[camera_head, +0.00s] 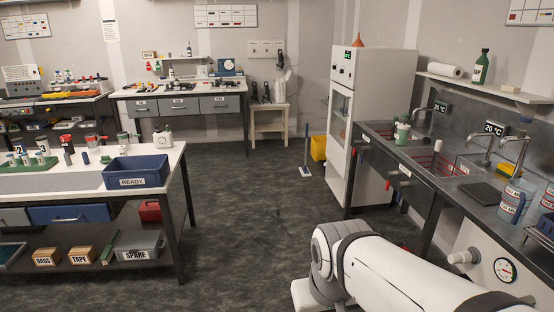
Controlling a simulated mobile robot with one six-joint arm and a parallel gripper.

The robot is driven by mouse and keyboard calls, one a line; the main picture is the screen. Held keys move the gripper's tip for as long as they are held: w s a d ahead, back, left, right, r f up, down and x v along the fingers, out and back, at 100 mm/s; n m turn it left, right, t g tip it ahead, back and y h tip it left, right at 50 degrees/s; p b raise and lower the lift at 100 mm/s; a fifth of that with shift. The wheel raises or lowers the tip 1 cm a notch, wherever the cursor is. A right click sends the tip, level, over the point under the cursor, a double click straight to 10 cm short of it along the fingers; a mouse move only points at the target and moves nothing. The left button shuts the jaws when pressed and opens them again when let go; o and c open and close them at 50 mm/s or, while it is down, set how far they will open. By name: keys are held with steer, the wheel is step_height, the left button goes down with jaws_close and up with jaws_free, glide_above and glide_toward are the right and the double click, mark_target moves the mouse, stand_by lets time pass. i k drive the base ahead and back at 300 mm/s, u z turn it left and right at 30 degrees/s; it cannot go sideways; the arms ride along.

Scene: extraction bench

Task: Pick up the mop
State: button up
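The mop (306,158) stands upright on the floor at the back, near the middle of the view. It has a thin dark blue handle and a pale head at floor level. A yellow bucket (318,148) is just right of it, partly hidden behind the tall white cabinet. My gripper is out of view; only a white part of my arm shows at the bottom right, well apart from the mop.
A tall white cabinet (370,95) stands right of the mop. The sink bench (440,180) runs along the right. A table with a blue READY bin (136,171) is at the left. A small stool (270,107) stands at the back. The dark floor (245,215) between is clear.

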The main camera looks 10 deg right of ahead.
mark_target(304, 171)
steer(key=u, duration=0.4)
steer(key=k, duration=1.2)
steer(key=u, duration=0.2)
steer(key=i, duration=1.55)
steer(key=z, duration=0.95)
steer(key=i, duration=1.5)
steer(key=z, duration=0.5)
steer(key=i, duration=3.3)
steer(key=u, duration=0.4)
steer(key=i, duration=1.4)
steer(key=u, duration=0.25)
